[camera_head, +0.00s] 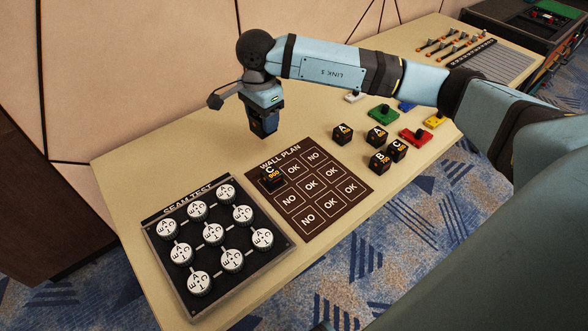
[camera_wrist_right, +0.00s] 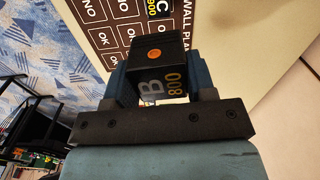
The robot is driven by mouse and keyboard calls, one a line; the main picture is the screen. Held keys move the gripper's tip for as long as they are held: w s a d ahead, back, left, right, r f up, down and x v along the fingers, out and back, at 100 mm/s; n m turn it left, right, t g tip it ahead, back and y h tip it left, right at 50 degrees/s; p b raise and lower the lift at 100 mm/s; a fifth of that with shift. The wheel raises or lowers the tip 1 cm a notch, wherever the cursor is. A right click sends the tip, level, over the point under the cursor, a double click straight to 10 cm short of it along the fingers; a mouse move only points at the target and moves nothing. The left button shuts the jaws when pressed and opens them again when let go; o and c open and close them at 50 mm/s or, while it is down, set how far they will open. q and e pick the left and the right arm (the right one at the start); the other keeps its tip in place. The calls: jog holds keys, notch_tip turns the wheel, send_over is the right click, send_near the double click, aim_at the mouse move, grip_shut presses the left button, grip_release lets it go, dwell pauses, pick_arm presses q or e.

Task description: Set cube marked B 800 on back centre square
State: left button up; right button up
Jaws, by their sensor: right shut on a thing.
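My right gripper (camera_head: 265,124) is shut on the black cube marked B 800 (camera_wrist_right: 162,72), held in the air above the table, behind the wall plan. The wrist view shows its silver B, gold 800 and an orange dot between the fingers. The brown wall plan board (camera_head: 331,214) lies on the table with rows of OK and NO squares. A black cube marked C 900 (camera_head: 272,178) sits on its back left square. The back centre square (camera_head: 294,169), marked OK, is bare. My left gripper is out of view.
Several black cubes (camera_head: 377,135) stand right of the plan, marked A, B and C. The seam test panel (camera_head: 216,236) with round white dials lies to the left. Coloured blocks (camera_head: 383,114) are farther right. A panelled wall (camera_head: 130,70) rises behind the table.

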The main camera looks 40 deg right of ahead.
jog(key=m, duration=0.3)
jog(key=shift+d, duration=0.35)
jog(key=m, duration=0.2)
jog(key=d+m, duration=0.1)
jog(key=m, duration=0.2)
jog(key=shift+w+d, duration=0.1)
jog(key=shift+w, duration=0.05)
jog(key=d+m+b, duration=0.1)
jog(key=d+m, duration=0.2)
jog(key=m, duration=1.1)
jog(key=d+m+b, duration=0.1)
jog(key=d+m, duration=0.3)
jog(key=m, duration=1.1)
notch_tip(320, 180, down, 15)
jog(key=shift+b, duration=0.45)
notch_tip(320, 180, down, 4)
jog(key=shift+f, duration=0.2)
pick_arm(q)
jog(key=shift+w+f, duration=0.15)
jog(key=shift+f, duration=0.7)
pick_arm(e)
jog(key=shift+f, duration=0.2)
